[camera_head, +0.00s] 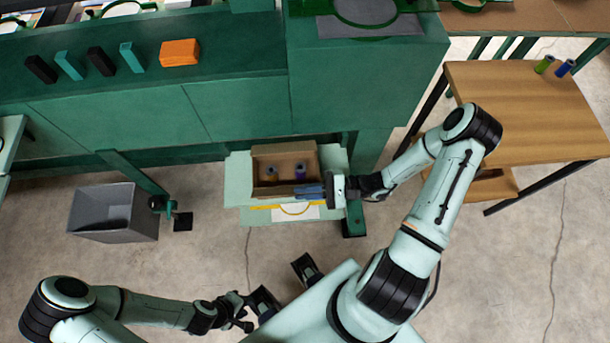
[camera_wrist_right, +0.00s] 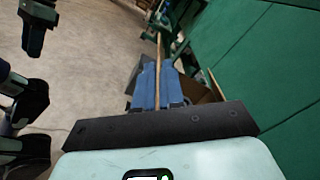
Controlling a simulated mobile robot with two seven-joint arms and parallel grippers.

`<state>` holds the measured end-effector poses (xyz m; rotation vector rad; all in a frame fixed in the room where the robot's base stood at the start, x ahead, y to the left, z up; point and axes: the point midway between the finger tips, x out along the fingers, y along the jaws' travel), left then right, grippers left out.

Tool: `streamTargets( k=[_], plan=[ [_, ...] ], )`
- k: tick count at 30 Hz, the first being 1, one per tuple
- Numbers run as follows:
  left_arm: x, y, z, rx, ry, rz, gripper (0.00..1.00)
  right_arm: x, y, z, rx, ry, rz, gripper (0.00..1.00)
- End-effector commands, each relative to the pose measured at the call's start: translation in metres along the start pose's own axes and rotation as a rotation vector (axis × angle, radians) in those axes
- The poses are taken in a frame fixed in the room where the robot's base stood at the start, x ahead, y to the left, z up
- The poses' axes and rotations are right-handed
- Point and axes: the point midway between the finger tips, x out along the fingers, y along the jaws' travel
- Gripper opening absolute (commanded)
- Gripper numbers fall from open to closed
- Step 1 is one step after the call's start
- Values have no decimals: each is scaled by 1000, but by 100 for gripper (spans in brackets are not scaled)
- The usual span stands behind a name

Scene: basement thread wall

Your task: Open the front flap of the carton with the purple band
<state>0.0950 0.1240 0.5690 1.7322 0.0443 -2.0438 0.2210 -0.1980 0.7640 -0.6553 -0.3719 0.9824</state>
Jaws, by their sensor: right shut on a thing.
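The brown carton (camera_head: 284,150) stands on a pale green shelf under the green bench, its top open. My right gripper (camera_head: 308,191) is at the carton's front right edge. In the right wrist view its blue fingers (camera_wrist_right: 158,88) are shut on a thin brown cardboard edge (camera_wrist_right: 158,55), which appears to be the front flap. The flap's face is mostly hidden. My left gripper (camera_head: 240,318) is low in the head view, away from the carton; its fingers are unclear.
A grey bin (camera_head: 113,212) stands on the floor to the left. A wooden table (camera_head: 530,105) with two spools is at the right. The green bench (camera_head: 140,115) overhangs behind the carton, bearing an orange block (camera_head: 180,52). A green post stands right of the shelf.

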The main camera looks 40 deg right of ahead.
Motion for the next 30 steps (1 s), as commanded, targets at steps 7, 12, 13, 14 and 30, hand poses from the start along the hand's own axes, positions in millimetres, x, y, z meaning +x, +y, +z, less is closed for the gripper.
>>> streamTargets(
  k=[7,12,13,14,30],
  plan=[
    [6,-2,1,-1,-2,-1,34,-1,10,-2,-148,4,0,0],
    [8,-3,1,-1,-3,-1,34,0,12,-3,-207,3,0,0],
    [8,-3,1,-1,-3,-1,34,0,13,-3,-214,3,0,0],
    [8,-3,1,-1,-3,-1,34,0,13,-3,-219,3,0,0],
    [9,-4,1,-1,-3,-1,34,0,14,-3,-241,3,0,0]
  ],
)
